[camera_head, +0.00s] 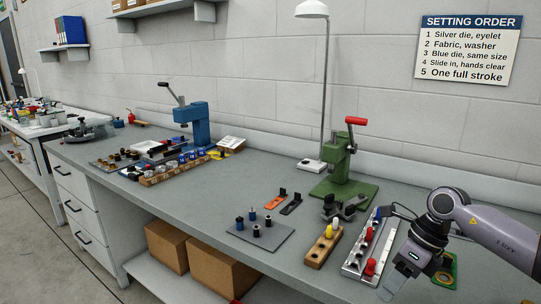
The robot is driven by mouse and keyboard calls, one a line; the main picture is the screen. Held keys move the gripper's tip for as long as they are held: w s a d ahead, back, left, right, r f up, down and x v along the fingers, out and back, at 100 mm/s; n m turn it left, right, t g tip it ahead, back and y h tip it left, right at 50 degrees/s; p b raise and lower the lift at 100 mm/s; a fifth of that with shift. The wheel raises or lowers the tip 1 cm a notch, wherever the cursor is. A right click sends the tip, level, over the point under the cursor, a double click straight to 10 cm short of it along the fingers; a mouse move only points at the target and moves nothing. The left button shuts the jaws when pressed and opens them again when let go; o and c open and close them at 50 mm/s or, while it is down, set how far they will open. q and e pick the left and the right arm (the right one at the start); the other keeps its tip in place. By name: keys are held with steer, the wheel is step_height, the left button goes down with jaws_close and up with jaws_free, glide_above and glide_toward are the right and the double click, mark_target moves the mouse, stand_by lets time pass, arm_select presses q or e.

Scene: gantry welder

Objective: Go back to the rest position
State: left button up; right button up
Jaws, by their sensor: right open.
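My right arm comes in from the right edge, and its gripper (399,284) points down at the front right of the bench. The gripper is open and nothing shows between its fingers. It is just right of a metal rail (352,262) that carries red, white and blue pieces. My left gripper is not in view.
A green hand press (340,165) with a red handle stands behind the rail. A wooden block (322,249) with pegs and a grey plate (262,240) with several dies are left of it. A blue press (193,122) stands farther left.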

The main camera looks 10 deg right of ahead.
steer(key=s+a+m+t+y, duration=0.35)
steer(key=a+m+y, duration=0.3)
steer(key=a, duration=0.45)
steer(key=s+a+m+t+y, duration=0.2)
steer(key=a+m+t+y, duration=0.35)
steer(key=a, duration=0.55)
steer(key=s+d+f+m+t+h+p, duration=0.1)
steer(key=d+f+m+t+h, duration=0.3)
steer(key=m, duration=0.7)
steer(key=s+d+f+m+t+h, duration=0.1)
steer(key=d+f+m+t+h, duration=0.25)
steer(key=f+m+h, duration=0.45)
steer(key=s+d+f+m+g+h, duration=0.2)
steer(key=s+d+f+m+g, duration=0.3)
steer(key=s+f+m, duration=0.4)
steer(key=s+m+g, duration=0.1)
steer(key=s, duration=0.2)
steer(key=shift+s+d+f+m+p, duration=0.15)
steer(key=shift+s+d+m+p, duration=0.05)
steer(key=shift+s+m+p, duration=0.15)
